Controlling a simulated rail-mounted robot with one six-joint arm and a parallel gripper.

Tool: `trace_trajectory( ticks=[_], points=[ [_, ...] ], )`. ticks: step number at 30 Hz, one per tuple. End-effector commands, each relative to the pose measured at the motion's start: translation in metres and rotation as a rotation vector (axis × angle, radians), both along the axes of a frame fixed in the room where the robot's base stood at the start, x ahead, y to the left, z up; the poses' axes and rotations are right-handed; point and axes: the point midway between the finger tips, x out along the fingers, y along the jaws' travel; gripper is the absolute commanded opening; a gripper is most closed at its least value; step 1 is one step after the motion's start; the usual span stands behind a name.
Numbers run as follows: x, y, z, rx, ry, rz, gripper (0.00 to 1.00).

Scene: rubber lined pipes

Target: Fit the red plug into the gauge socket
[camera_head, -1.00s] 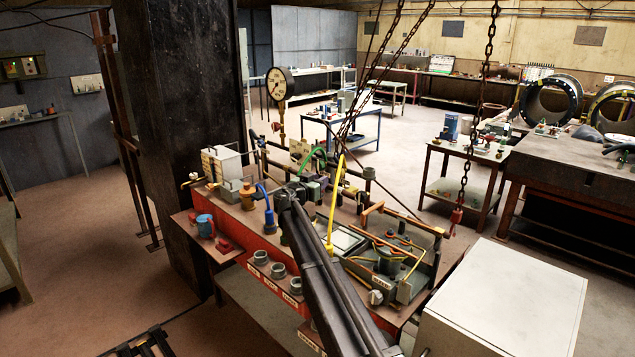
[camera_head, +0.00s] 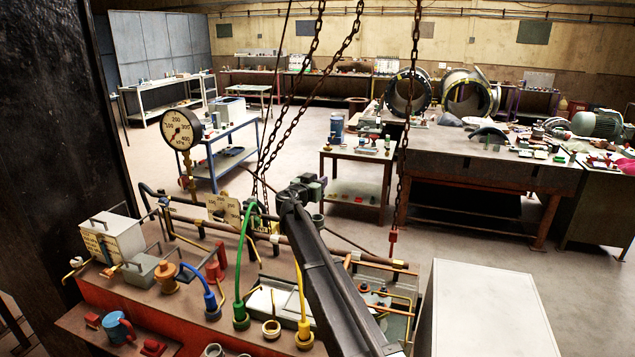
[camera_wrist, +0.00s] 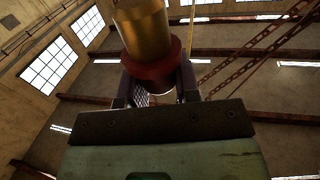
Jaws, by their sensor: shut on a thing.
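In the wrist view, my gripper (camera_wrist: 157,82) is shut on the red plug (camera_wrist: 152,72), a cylinder with a broad red collar and a brass-coloured body (camera_wrist: 145,32) beyond the fingers. In the head view, my arm crosses the bench and the green-grey gripper body (camera_head: 308,190) is above its back part, right of the gauge; the held plug cannot be made out there. The round dial gauge (camera_head: 182,129) stands on a brass post at the back left of the bench. I cannot tell which opening is the gauge socket.
Blue (camera_head: 211,303), green (camera_head: 241,318) and yellow (camera_head: 304,335) hosed plugs stand along the bench. Chains hang near the arm, one with a red end (camera_head: 393,238). A pale cabinet (camera_head: 485,305) stands right.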

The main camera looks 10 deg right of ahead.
Motion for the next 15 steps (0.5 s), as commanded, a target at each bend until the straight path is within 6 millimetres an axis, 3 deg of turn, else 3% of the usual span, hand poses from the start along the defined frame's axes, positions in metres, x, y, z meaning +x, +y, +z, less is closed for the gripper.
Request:
trace_trajectory(
  ticks=[7, 15],
  points=[
    [0.0, 0.0, -0.007, 0.001, -0.001, 0.0, 0.04],
    [0.0, 0.0, -0.038, 0.001, -0.001, -0.001, 0.04]
  ],
)
